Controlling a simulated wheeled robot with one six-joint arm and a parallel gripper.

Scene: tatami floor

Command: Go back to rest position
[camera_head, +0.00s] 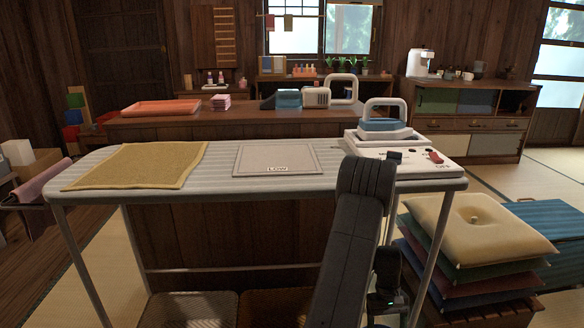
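My dark grey arm rises from the bottom of the view, bends at an elbow in front of the table's right part, and folds down again. At its lower end a dark part with a small green light, seemingly my gripper (384,300), shows low beside the right table leg. Its fingers cannot be made out, so I cannot tell whether it is open or holds anything. It is below the level of the tabletop.
A ribbed grey table (216,184) stands ahead, bearing a yellow cloth (138,165), a flat panel marked LOW (276,160) and a white station (408,158) with a blue-and-white iron (386,124). Stacked cushions (480,228) stand right. Baskets (192,308) sit below.

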